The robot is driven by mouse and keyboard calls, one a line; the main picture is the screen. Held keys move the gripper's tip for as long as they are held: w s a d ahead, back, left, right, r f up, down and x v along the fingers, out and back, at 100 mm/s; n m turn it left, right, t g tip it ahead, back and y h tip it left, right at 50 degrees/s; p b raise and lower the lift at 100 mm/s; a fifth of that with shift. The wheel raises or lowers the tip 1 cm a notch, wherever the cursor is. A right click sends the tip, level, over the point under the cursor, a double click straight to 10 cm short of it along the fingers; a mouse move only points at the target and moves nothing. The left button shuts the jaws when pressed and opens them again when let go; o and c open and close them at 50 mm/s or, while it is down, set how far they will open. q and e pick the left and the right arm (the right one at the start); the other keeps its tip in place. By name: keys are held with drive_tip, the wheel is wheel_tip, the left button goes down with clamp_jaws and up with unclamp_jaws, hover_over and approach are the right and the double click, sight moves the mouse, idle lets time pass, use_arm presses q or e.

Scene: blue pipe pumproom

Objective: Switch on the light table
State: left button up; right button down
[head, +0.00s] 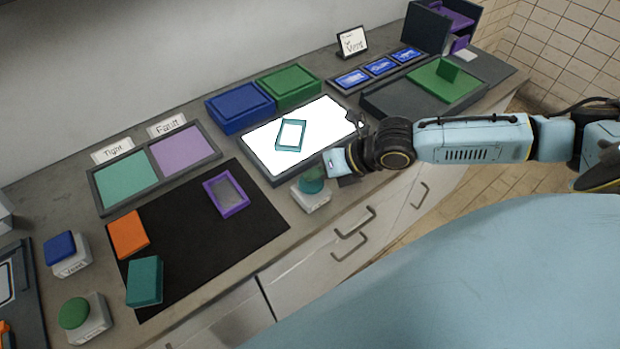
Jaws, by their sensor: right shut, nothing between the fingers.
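The light table (262,148) is a dark-framed flat box near the middle of the counter, and its panel is bright white. A teal rectangular frame (281,146) lies on the panel. In front of the light table stands a pale button box (311,202) with a teal-green dome button (311,183) on top. My right gripper (333,170) reaches in from the right, shut and empty, right beside the button. The picture does not show clearly whether it touches the button. My left gripper is out of view.
A black mat (180,235) holds a purple frame (241,198), an orange block (128,235) and a teal block (145,281). Blue (68,249) and green (75,312) button boxes stand at left. Blue (238,108) and green (289,86) boxes sit behind the light table.

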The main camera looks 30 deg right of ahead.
sight(316, 183)
drive_tip(key=shift+r+p, duration=2.95)
drive_tip(key=shift+r, duration=0.15)
drive_tip(key=shift+f, duration=0.1)
